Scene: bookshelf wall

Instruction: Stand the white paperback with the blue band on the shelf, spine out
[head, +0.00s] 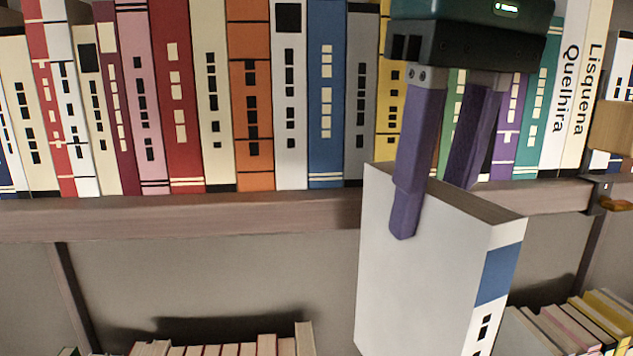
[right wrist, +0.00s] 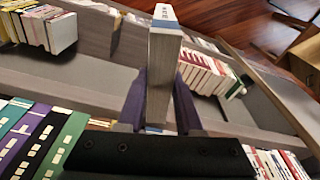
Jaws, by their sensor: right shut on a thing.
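The white paperback with the blue band (head: 428,275) hangs upright in the head view, in front of the shelf edge. Its blue band (head: 498,274) and printed spine face the front right, and its lower end is cut off by the frame. My right gripper (head: 430,205) is shut on its top part from above, one purple finger on the broad near cover and the other behind. The paperback also shows between the fingers in the right wrist view (right wrist: 163,70). The shelf board (head: 180,218) runs behind it, full of upright books. My left gripper is not in view.
On the shelf stand a blue book (head: 326,100), a grey book (head: 361,110) and a yellow book (head: 389,125), left of my gripper. Two cream spines (head: 572,90) stand at right. My gripper hides part of the row. More books (head: 230,345) are below.

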